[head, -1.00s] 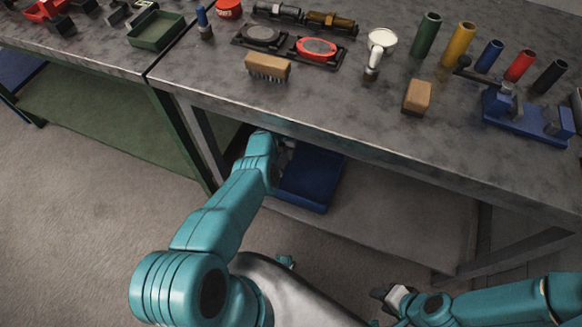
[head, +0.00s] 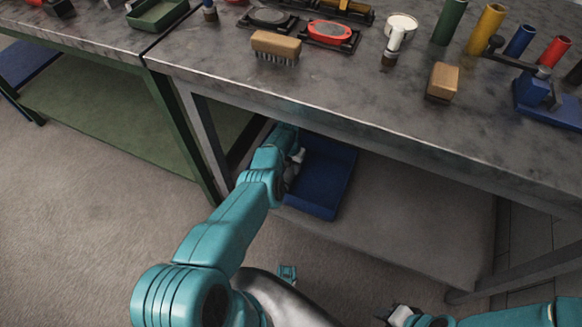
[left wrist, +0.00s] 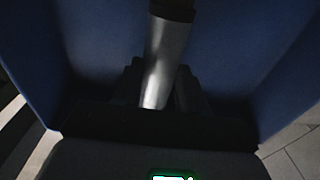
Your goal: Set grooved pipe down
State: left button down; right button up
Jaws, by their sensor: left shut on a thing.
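A grey metallic pipe (left wrist: 168,55) with a dark far end shows in the left wrist view, between the two dark fingers of my left gripper (left wrist: 160,88). The gripper is shut on it. Around them are the walls and floor of a blue tray (left wrist: 230,40). In the head view the blue tray (head: 325,178) is on the shelf under the workbench, and my left gripper (head: 295,163) reaches in at its left side. Whether the pipe touches the tray floor is hard to tell. My right gripper (head: 390,313) is at the bottom edge, mostly cut off.
The grey workbench (head: 330,100) overhangs the tray, and its front edge is just above my left forearm. A brush (head: 275,47), a tan block (head: 442,82) and several coloured tubes stand on top. The lower shelf (head: 420,210) is bare right of the tray.

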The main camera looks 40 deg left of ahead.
aim_at(291, 168)
pick_arm(q)
jog(key=shift+f+b, duration=0.35)
jog(key=shift+f, duration=0.1)
jog(key=shift+f, duration=0.1)
jog(key=c, duration=0.6)
grip_release()
notch_tip(291, 168, up, 9)
jog(key=p, duration=0.8)
jog(key=shift+a, duration=0.1)
jog(key=shift+w+f, duration=0.1)
